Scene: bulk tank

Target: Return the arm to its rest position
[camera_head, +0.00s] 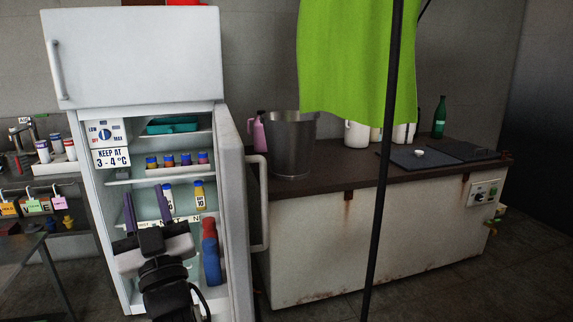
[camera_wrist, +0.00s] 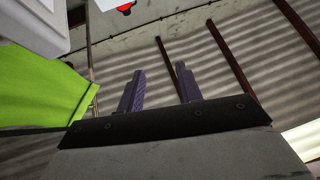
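My gripper (camera_head: 147,210) is in front of the open lower part of the fridge (camera_head: 135,60), with its fingers pointing up. In the wrist view my gripper (camera_wrist: 160,88) shows two purple-grey fingers spread apart with nothing between them. It is open and empty. The wrist view looks up past the fingers at the corrugated ceiling. My dark wrist and arm hide part of the fridge's lower inside.
The fridge door (camera_head: 237,200) stands open to the right. Bottles and jars stand on the fridge shelves. A counter (camera_head: 370,235) with a metal bucket (camera_head: 291,145) is further right. A dark pole (camera_head: 384,160) and a green cloth (camera_head: 345,55) stand in front of it.

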